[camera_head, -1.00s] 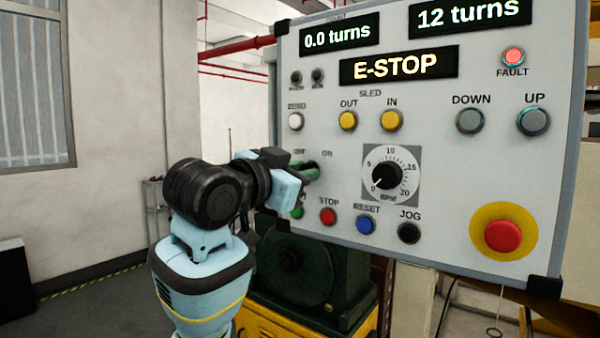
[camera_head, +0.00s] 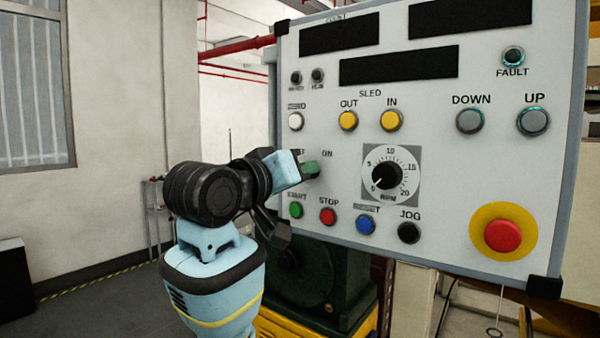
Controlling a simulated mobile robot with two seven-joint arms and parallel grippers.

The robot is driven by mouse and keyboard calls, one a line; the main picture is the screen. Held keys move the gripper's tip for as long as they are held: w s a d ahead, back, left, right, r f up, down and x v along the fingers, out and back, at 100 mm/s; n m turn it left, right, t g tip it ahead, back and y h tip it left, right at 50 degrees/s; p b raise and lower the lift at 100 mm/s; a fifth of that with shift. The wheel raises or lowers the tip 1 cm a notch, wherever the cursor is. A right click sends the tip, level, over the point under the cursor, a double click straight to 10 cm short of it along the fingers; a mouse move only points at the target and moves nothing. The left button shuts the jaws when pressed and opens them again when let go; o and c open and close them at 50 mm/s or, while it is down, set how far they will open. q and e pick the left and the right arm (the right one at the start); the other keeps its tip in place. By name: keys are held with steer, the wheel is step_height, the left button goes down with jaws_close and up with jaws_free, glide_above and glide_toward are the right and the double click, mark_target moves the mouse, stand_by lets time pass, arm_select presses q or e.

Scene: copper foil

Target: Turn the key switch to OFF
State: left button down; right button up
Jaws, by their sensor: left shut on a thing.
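The control panel (camera_head: 450,185) fills the right half of the head view. Its displays (camera_head: 398,67) are all dark and the FAULT lamp (camera_head: 513,55) is unlit. The fingers cover most of the switch and part of the OFF label, so the exact pointer direction is hard to tell. My right gripper is not in view.
START (camera_head: 295,210), STOP (camera_head: 328,216), RESET (camera_head: 365,224) and JOG (camera_head: 409,233) buttons sit close below the switch. The RPM dial (camera_head: 387,175) is just right of it. The red emergency stop button (camera_head: 503,236) is at lower right. A dark green machine (camera_head: 325,285) stands under the panel.

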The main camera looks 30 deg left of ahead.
arm_select(q)
steer(key=shift+r+n, duration=0.1)
steer(key=shift+n, duration=0.4)
steer(key=c, duration=1.6)
jaws_free()
steer(key=s, duration=0.8)
steer(key=shift+a, duration=0.3)
steer(key=shift+w, duration=0.1)
